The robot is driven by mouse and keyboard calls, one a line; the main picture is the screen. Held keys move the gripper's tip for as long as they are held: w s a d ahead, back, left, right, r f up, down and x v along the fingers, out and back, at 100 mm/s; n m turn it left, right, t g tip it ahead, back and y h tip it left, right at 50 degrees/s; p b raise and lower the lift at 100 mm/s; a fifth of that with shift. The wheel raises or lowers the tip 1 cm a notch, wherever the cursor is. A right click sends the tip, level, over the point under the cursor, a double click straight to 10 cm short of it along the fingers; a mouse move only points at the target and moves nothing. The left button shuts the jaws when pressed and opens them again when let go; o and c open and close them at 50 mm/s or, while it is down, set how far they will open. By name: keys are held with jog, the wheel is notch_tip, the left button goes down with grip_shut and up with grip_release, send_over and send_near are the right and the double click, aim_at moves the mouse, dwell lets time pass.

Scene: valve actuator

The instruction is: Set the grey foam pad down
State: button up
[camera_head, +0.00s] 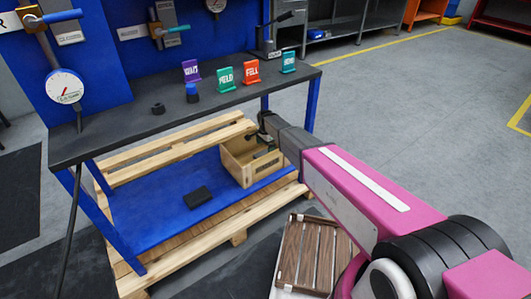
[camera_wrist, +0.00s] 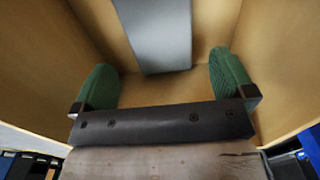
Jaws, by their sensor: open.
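A grey slab, which looks like the grey foam pad (camera_wrist: 155,35), is inside the wooden crate (camera_wrist: 50,60) in the wrist view. Its near end lies between and just beyond my gripper's (camera_wrist: 163,70) green fingertips, with gaps on both sides. My gripper is spread open and holds nothing. In the head view the wooden crate (camera_head: 237,171) stands at the right end of the lower deck under the bench. My arm reaches down to it, and the pad cannot be made out clearly there.
The crate walls rise close around my gripper. A dark flat block (camera_head: 197,196) lies on the blue deck (camera_head: 150,220). The black bench top (camera_head: 130,125) above carries several coloured signs. A slatted wooden crate (camera_head: 312,255) sits on the floor beside my arm.

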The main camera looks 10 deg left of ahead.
notch_tip(320, 180, up, 6)
jog(key=shift+r, duration=0.15)
dwell(0.4)
